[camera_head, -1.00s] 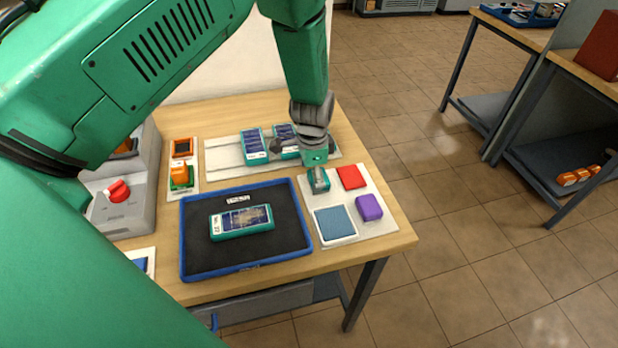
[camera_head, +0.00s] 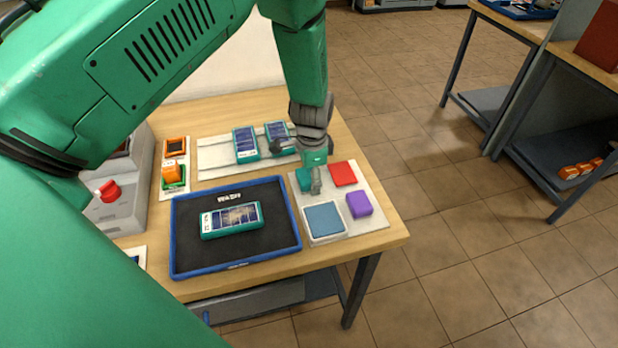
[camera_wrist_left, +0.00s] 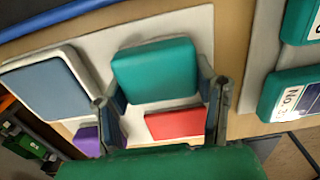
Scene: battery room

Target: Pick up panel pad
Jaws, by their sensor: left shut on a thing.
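The pads lie on a white mat (camera_head: 373,232) at the table's right end: a blue square pad (camera_head: 324,220), a red pad (camera_head: 343,173), a purple pad (camera_head: 359,205) and a teal pad (camera_head: 304,180). My left gripper (camera_head: 315,189) points down at the teal pad and partly hides it. In the left wrist view, the fingers (camera_wrist_left: 162,98) flank the teal pad (camera_wrist_left: 155,72), and the gripper is shut on it. I cannot tell whether the pad is clear of the mat. The red pad (camera_wrist_left: 175,123) lies close beside it. My right gripper is not in view.
A blue-rimmed tray (camera_head: 237,267) holding a teal battery pack (camera_head: 231,220) stands left of the mat. Two more packs (camera_head: 246,144) stand on a pale strip behind. A grey box with a red knob (camera_head: 109,190) is at the left.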

